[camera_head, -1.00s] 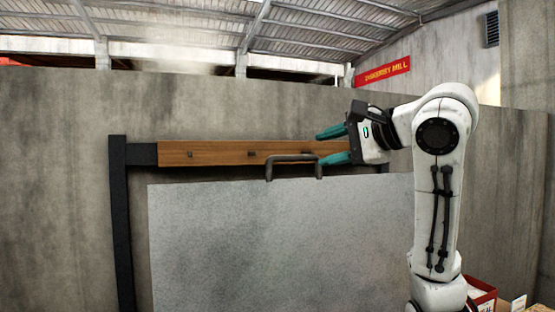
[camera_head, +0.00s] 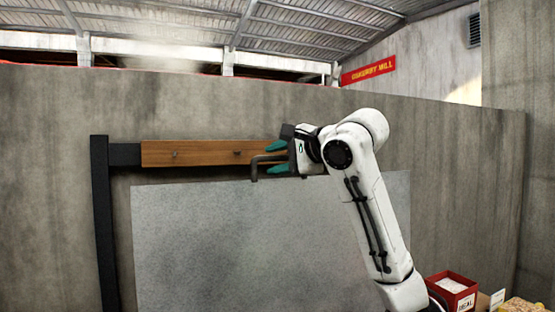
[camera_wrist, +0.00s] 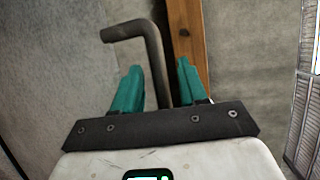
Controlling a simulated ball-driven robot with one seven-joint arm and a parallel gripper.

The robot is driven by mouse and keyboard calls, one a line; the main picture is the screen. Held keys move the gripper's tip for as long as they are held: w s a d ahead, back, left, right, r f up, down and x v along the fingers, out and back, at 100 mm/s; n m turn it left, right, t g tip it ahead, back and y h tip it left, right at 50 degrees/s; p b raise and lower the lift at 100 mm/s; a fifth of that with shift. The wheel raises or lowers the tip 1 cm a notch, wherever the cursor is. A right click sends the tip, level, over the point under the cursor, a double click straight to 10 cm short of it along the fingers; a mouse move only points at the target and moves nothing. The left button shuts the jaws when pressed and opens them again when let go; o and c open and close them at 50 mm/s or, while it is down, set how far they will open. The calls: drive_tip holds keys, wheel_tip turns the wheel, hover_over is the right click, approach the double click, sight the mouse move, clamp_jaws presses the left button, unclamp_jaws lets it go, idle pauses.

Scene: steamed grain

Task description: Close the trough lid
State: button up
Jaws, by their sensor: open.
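The trough lid is a large grey panel (camera_head: 250,240) standing raised in front of the wall in the head view; it also fills the left of the wrist view (camera_wrist: 45,60). A dark bar handle (camera_head: 256,166) sits on its top edge. My gripper (camera_head: 278,158) is open at the right part of the handle, with teal fingers pointing left. The trough itself is not visible.
A wooden rail (camera_head: 205,153) with pegs runs behind the handle, joined to a dark post (camera_head: 103,220) at left. A concrete wall (camera_head: 450,190) stands behind. A red box (camera_head: 452,292) with a label sits at lower right.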

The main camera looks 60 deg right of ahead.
clamp_jaws()
drive_tip(key=shift+a+f, duration=0.1)
idle(0.6)
